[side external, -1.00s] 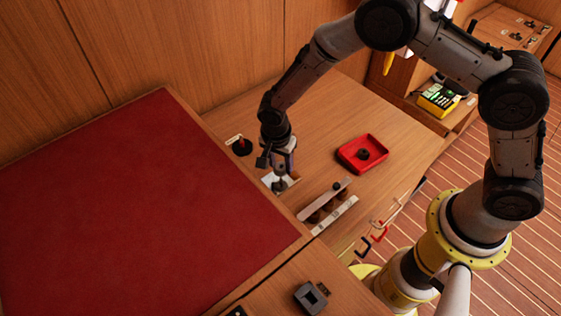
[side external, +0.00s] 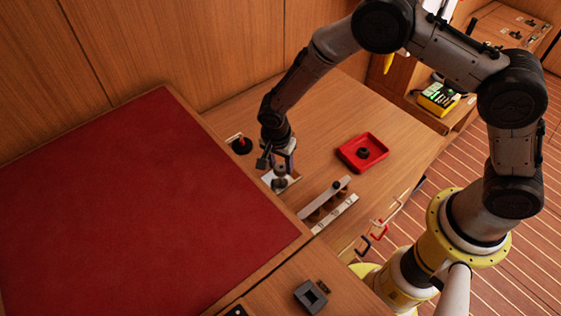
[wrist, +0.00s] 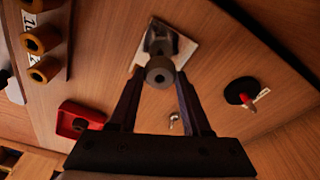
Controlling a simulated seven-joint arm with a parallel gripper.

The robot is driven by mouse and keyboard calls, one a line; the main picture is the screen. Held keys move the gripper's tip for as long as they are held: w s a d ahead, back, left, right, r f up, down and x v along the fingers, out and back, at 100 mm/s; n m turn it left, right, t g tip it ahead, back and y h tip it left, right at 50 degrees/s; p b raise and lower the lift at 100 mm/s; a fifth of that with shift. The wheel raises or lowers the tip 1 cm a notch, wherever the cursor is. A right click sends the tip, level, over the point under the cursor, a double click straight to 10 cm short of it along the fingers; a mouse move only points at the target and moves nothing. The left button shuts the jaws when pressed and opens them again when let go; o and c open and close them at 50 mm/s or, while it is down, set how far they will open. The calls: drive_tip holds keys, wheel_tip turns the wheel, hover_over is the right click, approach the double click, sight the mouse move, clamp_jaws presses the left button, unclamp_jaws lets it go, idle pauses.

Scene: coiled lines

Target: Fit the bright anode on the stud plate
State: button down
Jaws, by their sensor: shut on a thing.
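My gripper (wrist: 158,78) is shut on a grey cylindrical anode with a central hole (wrist: 160,75), held between the fingertips. The side external view also shows my gripper (side external: 282,163) and the anode (side external: 280,169) over the stud plate. The stud plate (wrist: 181,46) is a pale square plate on the counter, partly hidden behind the anode. A dark piece (wrist: 158,42) stands on the plate in the wrist view. The plate also shows in the side view (side external: 291,182). I cannot tell whether the anode touches anything on the plate.
A red tray (side external: 376,142) holding a dark round piece stands to the right. A rack (side external: 318,205) with several brown cylinders is near the front edge. A black disc with a red top (side external: 241,146) lies behind left. Open counter lies between plate and tray.

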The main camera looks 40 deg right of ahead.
drive_tip(key=shift+f, duration=0.6)
drive_tip(key=shift+f, duration=0.3)
drive_tip(key=shift+f, duration=0.45)
drive_tip(key=shift+c, duration=1.4)
unclamp_jaws()
drive_tip(key=shift+r, duration=2.95)
wheel_tip(320, 180, up, 14)
drive_tip(key=a, duration=0.2)
drive_tip(key=shift+s+f, duration=0.15)
drive_tip(key=shift+s, duration=0.25)
